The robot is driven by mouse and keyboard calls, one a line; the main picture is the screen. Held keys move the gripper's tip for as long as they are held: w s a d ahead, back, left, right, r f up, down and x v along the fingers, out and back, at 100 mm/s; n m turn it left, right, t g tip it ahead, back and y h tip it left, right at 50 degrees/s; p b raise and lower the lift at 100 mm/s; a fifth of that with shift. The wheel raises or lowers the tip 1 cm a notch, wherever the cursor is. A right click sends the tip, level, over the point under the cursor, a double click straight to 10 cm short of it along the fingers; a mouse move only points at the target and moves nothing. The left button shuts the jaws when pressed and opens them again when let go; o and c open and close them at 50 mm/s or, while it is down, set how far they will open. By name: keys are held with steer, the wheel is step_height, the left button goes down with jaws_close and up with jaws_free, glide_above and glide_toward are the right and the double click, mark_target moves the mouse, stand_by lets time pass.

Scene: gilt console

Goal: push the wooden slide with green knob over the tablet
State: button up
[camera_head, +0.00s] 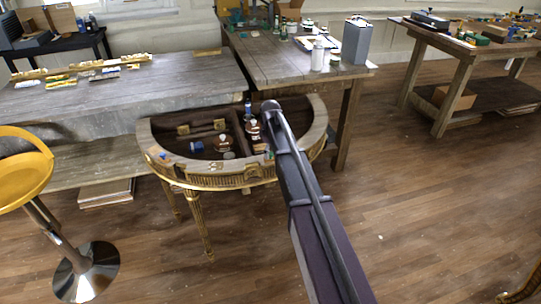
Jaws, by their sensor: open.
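The half-round gilt console (320,130) stands in the middle of the view, with an open, dark, divided inside. A small green spot (269,155) shows at its front, just left of my arm (312,210); it may be the green knob, but it is too small to be sure. I cannot make out the wooden slide or the tablet clearly. My arm reaches from the lower right over the console and covers part of its right side. My gripper does not show; it seems hidden beyond the arm's far end.
Bottles and a blue item (196,146) stand inside the console. Workbenches stand behind, one bearing a grey canister (356,41). A yellow stool (22,165) is at the left. The wooden floor (440,210) at the right is mostly clear.

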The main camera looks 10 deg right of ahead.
steer(key=shift+f, duration=0.1)
stand_by(0.3)
jaws_close()
steer(key=shift+d, duration=0.1)
